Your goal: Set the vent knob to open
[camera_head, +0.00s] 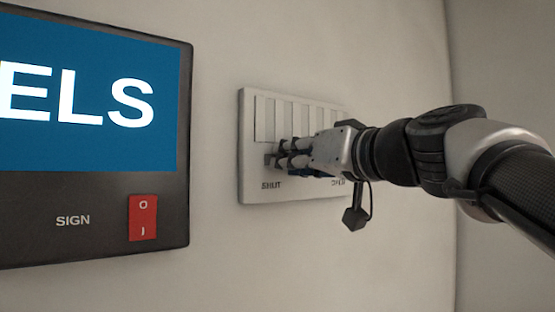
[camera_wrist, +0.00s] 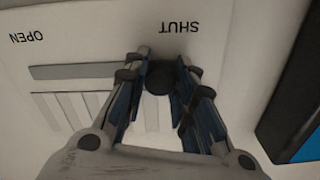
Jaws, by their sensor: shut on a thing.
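The vent panel (camera_head: 255,190) is a pale plate on the wall, with upright slats and the words SHUT at its lower left and OPEN at its lower right. In the wrist view the panel (camera_wrist: 90,50) appears upside down, with a grey slot (camera_wrist: 75,72) running from the SHUT side toward OPEN. The dark round vent knob (camera_wrist: 159,77) is at the SHUT end of the slot. My gripper (camera_head: 280,155) is at that end of the panel. In the wrist view its fingers (camera_wrist: 160,80) are closed around the knob from both sides.
A dark sign box (camera_head: 110,210) with a blue lettered face and a red rocker switch (camera_head: 143,217) is on the wall to the left. Bare wall separates it from the panel. My arm covers the panel's right part in the head view.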

